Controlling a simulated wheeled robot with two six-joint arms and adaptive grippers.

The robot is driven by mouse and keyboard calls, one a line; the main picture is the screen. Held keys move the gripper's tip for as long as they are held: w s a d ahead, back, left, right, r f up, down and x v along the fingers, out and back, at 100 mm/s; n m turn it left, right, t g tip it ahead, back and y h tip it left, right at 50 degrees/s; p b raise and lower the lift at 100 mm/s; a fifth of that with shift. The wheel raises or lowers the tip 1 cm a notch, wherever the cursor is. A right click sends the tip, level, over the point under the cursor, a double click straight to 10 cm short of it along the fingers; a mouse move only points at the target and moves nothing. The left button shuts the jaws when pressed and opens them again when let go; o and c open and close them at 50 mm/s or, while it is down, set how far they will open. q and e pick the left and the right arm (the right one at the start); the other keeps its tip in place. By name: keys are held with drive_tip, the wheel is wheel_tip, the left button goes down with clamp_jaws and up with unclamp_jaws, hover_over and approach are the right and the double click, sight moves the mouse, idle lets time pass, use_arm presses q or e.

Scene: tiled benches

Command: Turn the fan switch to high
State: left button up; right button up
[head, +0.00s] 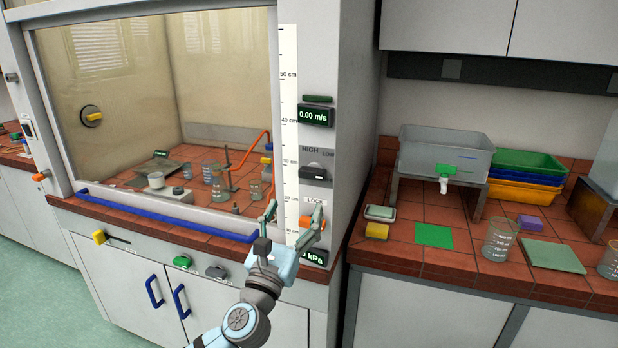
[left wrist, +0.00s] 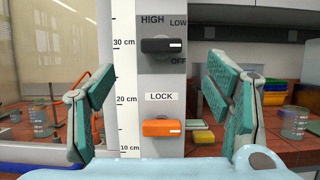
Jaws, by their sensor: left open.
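The fan switch (head: 316,172) is a dark knob on the grey right post of the fume hood. In the left wrist view, the fan switch (left wrist: 155,46) lies horizontal. Its white mark is at the right end, between the LOW and OFF labels; HIGH is at the upper left. My left gripper (head: 297,215) is open and empty in front of the post, lower than the switch in the head view. In the left wrist view, its green fingers (left wrist: 160,80) stand wide apart either side of the post, with the switch between and above their tips. My right gripper is out of view.
An orange LOCK knob (left wrist: 158,128) sits directly below the switch. A green display (head: 316,115) reads 0.00 m/s above it. The blue sash handle (head: 165,212) runs to the left. Beakers (head: 498,240) and trays stand on the right bench.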

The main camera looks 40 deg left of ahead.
sight(311, 177)
use_arm(q)
drive_tip(key=p+x, duration=0.1)
drive_tip(key=x, duration=0.9)
drive_tip(key=shift+w, duration=0.25)
drive_tip(key=shift+c, duration=0.4)
drive_tip(key=shift+f, duration=0.1)
drive_tip(key=c, duration=1.1)
drive_tip(key=shift+o, duration=0.2)
